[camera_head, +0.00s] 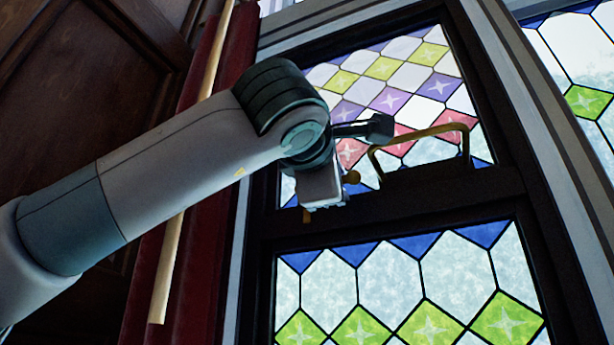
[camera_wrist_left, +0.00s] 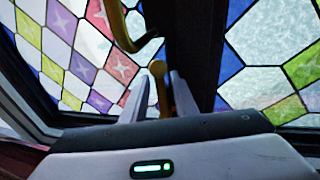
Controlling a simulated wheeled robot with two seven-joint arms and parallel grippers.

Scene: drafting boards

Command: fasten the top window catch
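My left gripper (camera_head: 324,204) is at the dark middle rail of the stained-glass window, below and left of the brass bar handle (camera_head: 448,128). A brass catch with a round knob (camera_head: 351,177) shows just right of the gripper, and a small brass piece (camera_head: 306,215) shows below it. In the left wrist view the brass knob and its stem (camera_wrist_left: 158,70) stand between the two pale fingers of my left gripper (camera_wrist_left: 160,92). The gap beside the stem is narrow, and I cannot tell whether the fingers touch it. My right gripper is not in view.
The curved brass handle (camera_wrist_left: 122,30) is close to the fingers in the left wrist view. A pale wooden pole (camera_head: 170,260) and red curtain stand left of the window, behind my arm. Dark wood panelling (camera_head: 80,80) fills the far left. Glass panes lie above and below the rail.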

